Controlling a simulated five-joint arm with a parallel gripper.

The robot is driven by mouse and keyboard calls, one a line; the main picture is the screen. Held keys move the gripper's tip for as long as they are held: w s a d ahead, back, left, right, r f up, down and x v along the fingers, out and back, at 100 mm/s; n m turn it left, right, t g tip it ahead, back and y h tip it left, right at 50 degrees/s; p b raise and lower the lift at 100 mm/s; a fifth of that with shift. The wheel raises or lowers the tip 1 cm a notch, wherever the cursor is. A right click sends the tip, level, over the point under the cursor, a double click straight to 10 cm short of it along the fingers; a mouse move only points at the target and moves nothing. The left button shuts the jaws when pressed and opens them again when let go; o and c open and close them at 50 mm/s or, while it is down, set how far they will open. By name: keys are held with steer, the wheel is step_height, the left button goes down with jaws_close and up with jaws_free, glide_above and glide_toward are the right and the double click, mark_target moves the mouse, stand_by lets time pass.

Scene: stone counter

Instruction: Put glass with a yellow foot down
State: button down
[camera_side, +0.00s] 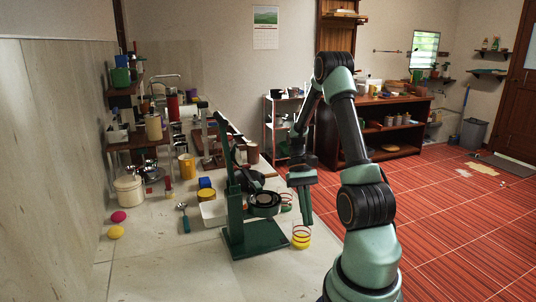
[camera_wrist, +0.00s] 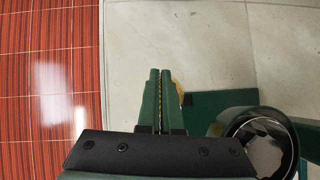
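The glass with a yellow foot (camera_side: 301,243) is clear with red rings and is upright near the counter's right edge. My gripper (camera_side: 305,219) points down at its rim in the side view. In the wrist view my gripper (camera_wrist: 160,75) has its fingers almost together with a thin gap, seemingly pinching the glass wall. There the yellow foot (camera_wrist: 179,92) peeks out right of the fingers, and the rest of the glass is hidden. I cannot tell whether the foot touches the counter.
A green stand (camera_side: 238,225) with a dark round holder (camera_side: 264,200) is just left of the glass; its base (camera_wrist: 225,101) and a dark cup-like ring (camera_wrist: 252,130) show right of the fingers. The counter (camera_wrist: 180,35) beyond the fingers is clear. The red floor (camera_wrist: 45,60) lies past the left edge.

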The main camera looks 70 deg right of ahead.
steer(key=shift+f, duration=0.25)
steer(key=w+d, duration=0.4)
steer(key=d, duration=0.2)
steer(key=shift+w, duration=0.25)
